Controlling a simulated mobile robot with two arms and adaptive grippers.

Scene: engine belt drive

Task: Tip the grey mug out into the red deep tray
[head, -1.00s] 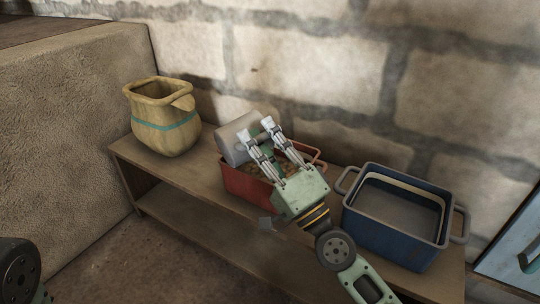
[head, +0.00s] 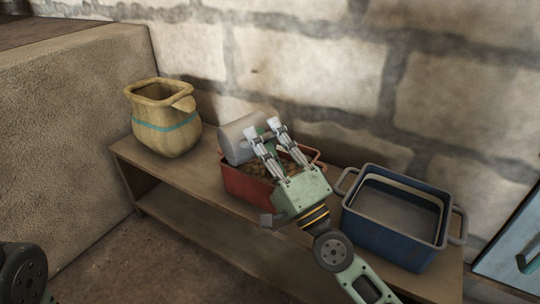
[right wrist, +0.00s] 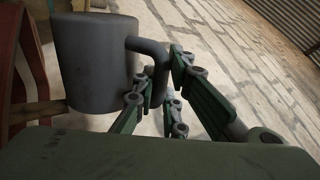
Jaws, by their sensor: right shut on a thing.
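The grey mug (head: 238,139) is held above the red deep tray (head: 243,187), tipped well over onto its side. My right gripper (head: 261,127) is shut on the mug's handle. The right wrist view shows the mug's body (right wrist: 97,62) with its handle reaching to the fingers (right wrist: 158,88). The mouth of the mug is not clearly seen. Brown lumps (head: 257,166) lie in the red tray, partly hidden by my fingers. My left gripper is not in view.
The tray stands on a wooden bench (head: 180,177) against a block wall. A tan jug (head: 165,118) with a teal band stands to the left. A blue container (head: 389,237) with grey handles stands close on the right.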

